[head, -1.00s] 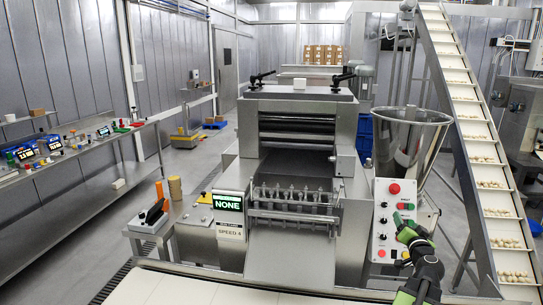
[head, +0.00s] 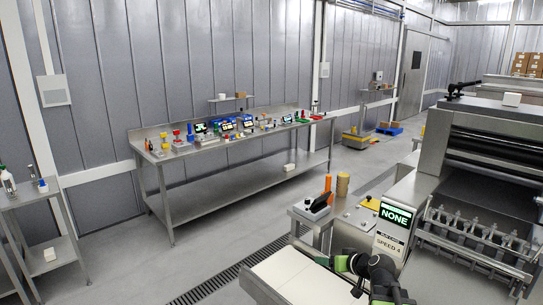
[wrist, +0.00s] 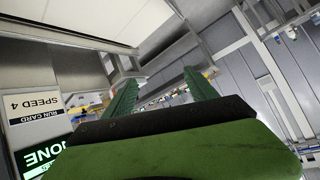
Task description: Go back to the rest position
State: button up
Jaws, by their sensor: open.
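My gripper (head: 328,261) is at the bottom of the head view, beside the machine's speed panel and over the edge of the pale belt. In the wrist view its two green fingers (wrist: 162,85) stand apart with nothing between them. The gripper is open and empty. The dark arm links behind it are folded low, and part of the arm is cut off by the lower picture edge.
The pasta machine (head: 480,190) stands close on the right, its display (head: 395,217) reading NONE. A pale belt (head: 290,280) lies below the gripper. A long steel bench (head: 215,150) with several small devices stands along the wall. The floor (head: 130,240) between is clear.

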jog(key=s+a+f+n+g, duration=0.1)
jog(key=s+a+f+g, duration=0.25)
jog(key=a, duration=0.35)
jog(key=s+a+f+n+g, duration=0.2)
jog(key=s+a+f, duration=0.15)
jog(key=a, duration=0.35)
jog(key=s+d+f+m+g+h, duration=0.3)
jog(key=s+d, duration=0.4)
jog(key=s, duration=0.3)
jog(key=shift+s+d+f+m+g+h, duration=0.35)
jog(key=shift+m+g+h, duration=0.4)
jog(key=shift+g, duration=0.2)
jog(key=shift+c, duration=0.3)
